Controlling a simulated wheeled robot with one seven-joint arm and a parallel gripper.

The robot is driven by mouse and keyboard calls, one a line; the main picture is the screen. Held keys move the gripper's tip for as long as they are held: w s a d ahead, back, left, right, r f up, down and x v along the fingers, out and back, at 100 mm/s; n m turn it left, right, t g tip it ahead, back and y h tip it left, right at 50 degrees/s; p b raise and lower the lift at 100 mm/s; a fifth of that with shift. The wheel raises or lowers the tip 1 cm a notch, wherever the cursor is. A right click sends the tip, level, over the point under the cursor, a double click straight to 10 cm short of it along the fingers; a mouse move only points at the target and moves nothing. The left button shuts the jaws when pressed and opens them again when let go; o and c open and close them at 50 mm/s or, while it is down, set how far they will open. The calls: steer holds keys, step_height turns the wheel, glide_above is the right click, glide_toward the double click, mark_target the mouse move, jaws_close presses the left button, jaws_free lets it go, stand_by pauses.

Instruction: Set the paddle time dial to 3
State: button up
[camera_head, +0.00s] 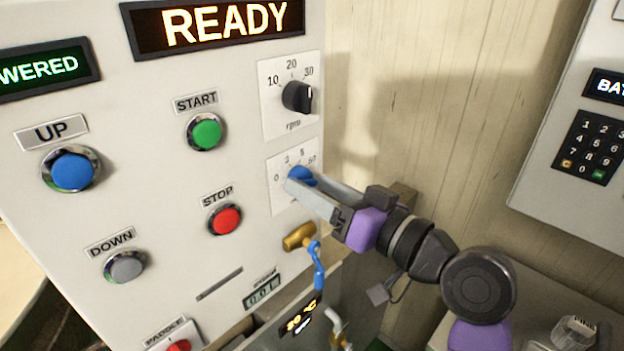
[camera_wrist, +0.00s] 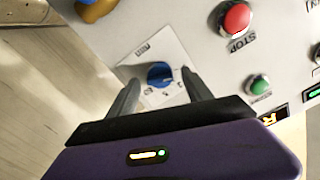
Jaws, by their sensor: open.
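The blue time dial (camera_head: 302,176) sits on a white scale plate (camera_head: 279,196) marked 0, 2, 5 and a partly hidden higher number, low on the panel's right side. My gripper (camera_head: 296,182) is at this dial and covers part of it in the head view. In the wrist view the blue dial (camera_wrist: 160,74) lies between the two open fingers (camera_wrist: 160,82), with a gap on each side. I cannot tell whether a finger touches it. The dial's pointer setting cannot be read clearly.
Above is a black rpm knob (camera_head: 297,96). To the left are a green START button (camera_head: 205,132) and a red STOP button (camera_head: 225,219). Below are a brass valve (camera_head: 299,237) with a blue lever (camera_head: 319,270). A keypad panel (camera_head: 592,145) stands at the right.

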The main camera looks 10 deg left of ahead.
steer(key=shift+w+a, duration=0.4)
steer(key=shift+a, duration=0.1)
jaws_close()
steer(key=shift+m+p, duration=0.35)
steer(key=shift+m, duration=0.05)
steer(key=m+p, duration=0.3)
steer(key=m, duration=0.1)
steer(key=shift+r, duration=0.2)
steer(key=shift+f+m+p, duration=0.15)
steer(key=shift+m+p, duration=1.45)
steer(key=shift+m, duration=0.4)
